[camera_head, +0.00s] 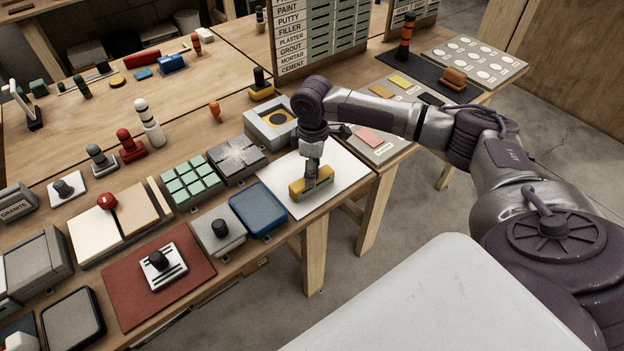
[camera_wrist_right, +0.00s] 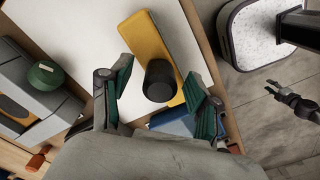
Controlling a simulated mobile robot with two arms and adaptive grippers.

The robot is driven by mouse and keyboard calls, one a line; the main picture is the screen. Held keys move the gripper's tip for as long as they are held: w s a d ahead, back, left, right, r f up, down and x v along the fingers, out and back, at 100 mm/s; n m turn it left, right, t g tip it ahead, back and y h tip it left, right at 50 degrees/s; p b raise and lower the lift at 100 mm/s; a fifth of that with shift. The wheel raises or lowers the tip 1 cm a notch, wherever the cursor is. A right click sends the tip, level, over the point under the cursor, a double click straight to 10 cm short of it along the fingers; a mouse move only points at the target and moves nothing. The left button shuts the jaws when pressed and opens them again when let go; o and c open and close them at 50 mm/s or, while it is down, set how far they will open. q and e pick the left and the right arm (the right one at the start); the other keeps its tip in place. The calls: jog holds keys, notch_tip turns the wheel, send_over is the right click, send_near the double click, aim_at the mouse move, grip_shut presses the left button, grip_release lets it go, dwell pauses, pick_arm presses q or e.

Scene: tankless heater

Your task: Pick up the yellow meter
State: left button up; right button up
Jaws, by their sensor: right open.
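The yellow meter (camera_head: 297,188) is a yellow block lying on a white sheet (camera_head: 335,165) near the table's front edge. In the right wrist view, the yellow meter (camera_wrist_right: 146,42) has a dark round knob (camera_wrist_right: 160,80) on its top. My right gripper (camera_head: 314,167) is right above the meter and hides part of it. In the right wrist view, my right gripper (camera_wrist_right: 158,82) is open, with its green-padded fingers on either side of the knob. I cannot tell whether they touch it. My left gripper does not show in the head view.
A blue tray (camera_head: 257,209) lies left of the white sheet. A grey box with a yellow-ringed opening (camera_head: 271,124) stands behind it. A label board (camera_head: 320,35) rises farther back. Several knobbed blocks and tiles crowd the table to the left.

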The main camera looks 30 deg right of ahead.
jog(key=shift+c, duration=0.5)
jog(key=c, duration=1.1)
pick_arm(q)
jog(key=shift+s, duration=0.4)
pick_arm(e)
grip_shut()
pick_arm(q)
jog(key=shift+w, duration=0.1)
pick_arm(e)
jog(key=shift+r, duration=0.1)
